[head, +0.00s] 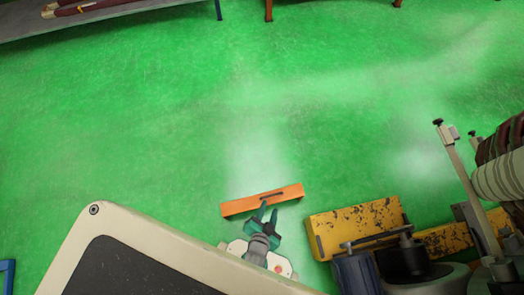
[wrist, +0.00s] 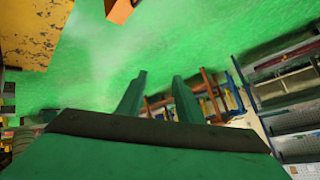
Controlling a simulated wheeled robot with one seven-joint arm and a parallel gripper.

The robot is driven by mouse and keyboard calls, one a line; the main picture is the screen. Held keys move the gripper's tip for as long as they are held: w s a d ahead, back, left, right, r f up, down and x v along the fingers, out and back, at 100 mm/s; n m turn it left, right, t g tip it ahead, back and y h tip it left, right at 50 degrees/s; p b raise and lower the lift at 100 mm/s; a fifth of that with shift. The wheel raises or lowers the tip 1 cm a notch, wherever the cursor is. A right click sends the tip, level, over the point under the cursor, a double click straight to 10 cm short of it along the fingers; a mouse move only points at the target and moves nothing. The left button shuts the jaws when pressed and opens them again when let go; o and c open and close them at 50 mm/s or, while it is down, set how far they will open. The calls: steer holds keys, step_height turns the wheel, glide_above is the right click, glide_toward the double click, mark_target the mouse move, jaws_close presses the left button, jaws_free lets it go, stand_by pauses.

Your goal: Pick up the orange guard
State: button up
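The orange guard (head: 240,206) is a long bar with a dark handle on its top, seen in the lower middle of the head view. My gripper (head: 266,208) is just below the bar in that view, its two teal fingers pointing toward the handle. In the wrist view my gripper (wrist: 160,76) has its fingers apart with nothing visible between them. An orange piece (wrist: 120,10) shows at the top of the wrist view; I cannot tell if it is the guard. Contact with the guard cannot be made out.
A worn yellow machine block (head: 350,222) with motors stands to the right of my gripper. A post (head: 465,180) and wound coils (head: 495,175) are at the right edge. The green floor (head: 200,110) beyond the guard is clear up to a grey bench (head: 110,18).

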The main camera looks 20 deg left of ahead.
steer(key=w+a+f+m+g, duration=0.2)
steer(key=f, duration=0.5)
steer(key=w+a+f+m+g, duration=0.1)
steer(key=w+a+f+g, duration=0.15)
steer(key=f, duration=0.55)
steer(key=m+g+h, duration=0.1)
steer(key=m+g, duration=0.2)
steer(key=g, duration=0.2)
glide_toward(263, 197)
steer(key=shift+d+f, duration=0.1)
steer(key=shift+f, duration=1.15)
steer(key=shift+w+f, duration=0.2)
steer(key=shift+f, duration=2.45)
steer(key=shift+c, duration=0.4)
jaws_close()
